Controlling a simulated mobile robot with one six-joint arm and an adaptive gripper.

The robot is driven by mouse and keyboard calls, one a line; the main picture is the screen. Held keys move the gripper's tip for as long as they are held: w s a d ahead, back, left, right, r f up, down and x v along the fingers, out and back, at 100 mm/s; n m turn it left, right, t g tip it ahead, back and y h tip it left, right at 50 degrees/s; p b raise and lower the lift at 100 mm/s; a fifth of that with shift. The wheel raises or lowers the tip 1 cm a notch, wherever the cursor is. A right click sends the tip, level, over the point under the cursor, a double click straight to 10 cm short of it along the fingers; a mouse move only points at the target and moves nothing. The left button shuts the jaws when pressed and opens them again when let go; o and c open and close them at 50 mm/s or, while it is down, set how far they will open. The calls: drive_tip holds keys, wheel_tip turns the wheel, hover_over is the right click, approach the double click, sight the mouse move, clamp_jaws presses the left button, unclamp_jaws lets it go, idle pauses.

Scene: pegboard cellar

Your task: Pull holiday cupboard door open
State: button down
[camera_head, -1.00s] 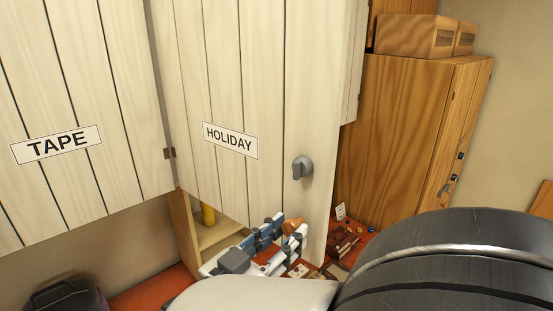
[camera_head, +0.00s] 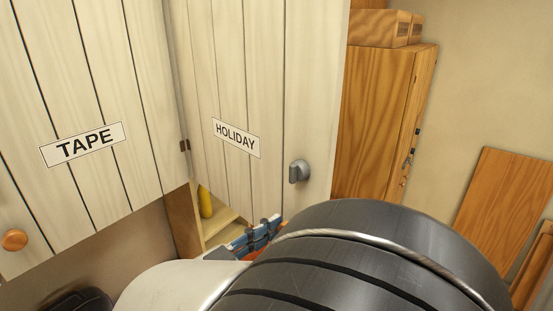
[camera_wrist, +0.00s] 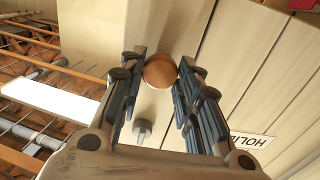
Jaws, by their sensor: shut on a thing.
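The holiday cupboard door (camera_head: 240,165) is pale planked wood with a HOLIDAY label and stands ajar, hinged on its left. The cupboard's inside shows below it. A grey turn-knob (camera_head: 299,171) is on its right side, also seen in the wrist view (camera_wrist: 142,131). A round wooden knob (camera_wrist: 160,71) sits between my fingertips in the wrist view. My gripper (camera_wrist: 160,75) is shut on this knob. In the head view my gripper (camera_head: 258,235) is low on the door, its tips and the wooden knob hidden behind my arm.
The TAPE door (camera_head: 85,145) is at left, with its own wooden knob (camera_head: 14,240). A yellow object (camera_head: 205,202) stands inside the cupboard. A tall wooden cabinet (camera_head: 375,120) with boxes on top is at right, and a wooden board (camera_head: 500,200) leans on the wall.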

idle(0.3)
drive_tip(key=c, duration=1.1)
unclamp_jaws()
wheel_tip(320, 180, up, 10)
drive_tip(key=shift+r, duration=0.1)
